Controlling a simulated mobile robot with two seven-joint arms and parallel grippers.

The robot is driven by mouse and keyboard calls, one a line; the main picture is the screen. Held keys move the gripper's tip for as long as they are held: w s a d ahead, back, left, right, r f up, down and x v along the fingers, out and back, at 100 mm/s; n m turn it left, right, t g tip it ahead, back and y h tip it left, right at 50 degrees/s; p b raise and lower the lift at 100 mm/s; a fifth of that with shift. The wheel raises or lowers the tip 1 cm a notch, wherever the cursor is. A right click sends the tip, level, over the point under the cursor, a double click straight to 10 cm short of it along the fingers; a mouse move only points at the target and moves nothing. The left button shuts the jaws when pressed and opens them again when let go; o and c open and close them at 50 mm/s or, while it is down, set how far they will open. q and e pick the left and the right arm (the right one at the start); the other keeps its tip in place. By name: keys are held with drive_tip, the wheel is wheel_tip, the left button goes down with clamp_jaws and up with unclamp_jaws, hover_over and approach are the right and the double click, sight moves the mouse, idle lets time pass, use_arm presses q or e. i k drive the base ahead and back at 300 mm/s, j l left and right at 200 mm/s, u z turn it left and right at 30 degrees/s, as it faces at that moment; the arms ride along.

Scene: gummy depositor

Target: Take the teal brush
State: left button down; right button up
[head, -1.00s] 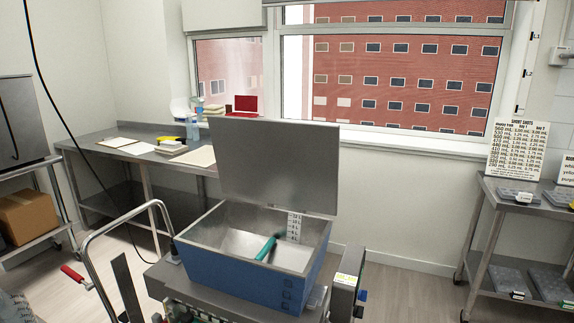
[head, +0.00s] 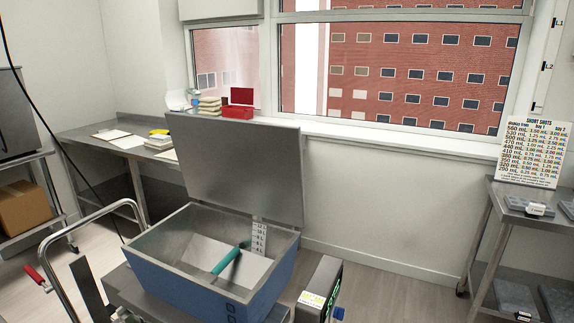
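The teal brush (head: 226,261) lies inside the blue hopper box (head: 186,290), tilted, with its upper end toward the white level scale (head: 259,238). Its lower end reaches down into the box, and I cannot make out its bristles. The hopper's metal lid (head: 236,168) stands open behind the box. Neither of my grippers shows in the head view.
A steel table (head: 75,142) stands behind left, a shelf rack (head: 495,217) at right.

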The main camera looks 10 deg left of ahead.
sight(212, 277)
drive_tip(key=i+l+z, duration=0.35)
drive_tip(key=z, duration=0.15)
drive_tip(key=i+l+z, duration=0.2)
drive_tip(key=i+z, duration=0.15)
drive_tip(key=z, duration=0.15)
drive_tip(key=i+l+u, duration=0.1)
drive_tip(key=i, duration=0.25)
drive_tip(key=i+l+u, duration=0.1)
drive_tip(key=i, duration=0.3)
drive_tip(key=i+l+u, duration=0.1)
drive_tip(key=i+l, duration=0.15)
drive_tip(key=i+u, duration=0.15)
drive_tip(key=u, duration=0.25)
drive_tip(key=i+l+u, duration=0.1)
drive_tip(key=u, duration=0.35)
drive_tip(key=i+l+u, duration=0.15)
drive_tip(key=u, duration=0.25)
drive_tip(key=i+l+u, duration=0.15)
drive_tip(key=u, duration=0.3)
drive_tip(key=i+l+u, duration=0.15)
drive_tip(key=u, duration=0.25)
drive_tip(key=l+u, duration=0.3)
drive_tip(key=u, duration=0.15)
drive_tip(key=i+l+u, duration=0.15)
drive_tip(key=l+u, duration=0.25)
drive_tip(key=i+l+u, duration=0.1)
drive_tip(key=u, duration=0.3)
drive_tip(key=l+u, duration=0.4)
drive_tip(key=i+l, duration=0.05)
